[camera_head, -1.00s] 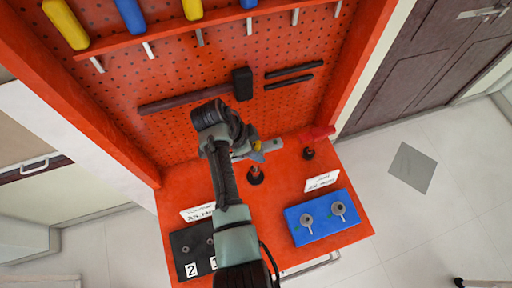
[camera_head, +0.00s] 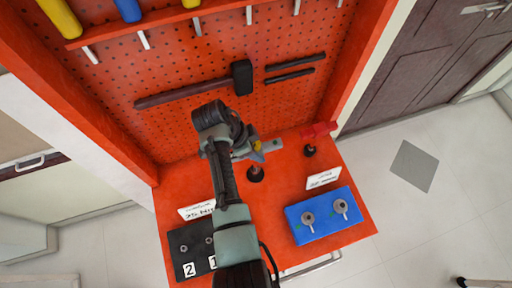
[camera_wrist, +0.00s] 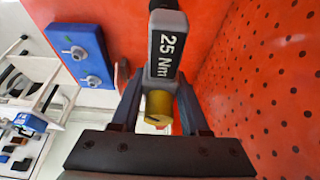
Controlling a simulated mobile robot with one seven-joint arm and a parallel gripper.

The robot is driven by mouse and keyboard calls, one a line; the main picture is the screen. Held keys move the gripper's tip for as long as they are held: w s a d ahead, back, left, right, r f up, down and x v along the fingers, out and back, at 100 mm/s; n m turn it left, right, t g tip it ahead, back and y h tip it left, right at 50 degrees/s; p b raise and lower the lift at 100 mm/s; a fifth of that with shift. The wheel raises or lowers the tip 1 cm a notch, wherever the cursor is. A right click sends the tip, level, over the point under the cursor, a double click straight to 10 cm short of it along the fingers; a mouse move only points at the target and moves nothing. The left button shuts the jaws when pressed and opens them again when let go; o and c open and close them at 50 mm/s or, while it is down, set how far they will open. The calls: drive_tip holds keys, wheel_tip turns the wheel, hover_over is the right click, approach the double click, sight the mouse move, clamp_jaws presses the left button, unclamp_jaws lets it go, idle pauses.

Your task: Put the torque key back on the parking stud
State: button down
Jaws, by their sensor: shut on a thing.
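The torque key is a grey bar marked "25 Nm" with a brass-yellow round part (camera_wrist: 158,106). It lies between the fingers of my gripper (camera_wrist: 160,118), which is shut on it. In the head view the key (camera_head: 270,146) sticks out to the right of my gripper (camera_head: 250,148). A parking stud with a round black base (camera_head: 255,174) stands on the red bench just below the key in the picture. I cannot tell whether key and stud touch, as the stud's top is partly hidden.
A blue block (camera_head: 325,231) with two round metal fittings sits at the bench's front right. A black block (camera_head: 189,235) numbered 2 is at front left, partly behind my arm. White label cards stand behind both. A red pegboard (camera_head: 190,125) with a hammer (camera_head: 200,92) rises behind.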

drive_tip(key=shift+f+b, duration=0.8)
drive_tip(key=shift+f, duration=0.25)
drive_tip(key=shift+c, duration=1.6)
unclamp_jaws()
drive_tip(key=b+v, duration=0.1)
drive_tip(key=v, duration=1.2)
drive_tip(key=shift+b, duration=0.3)
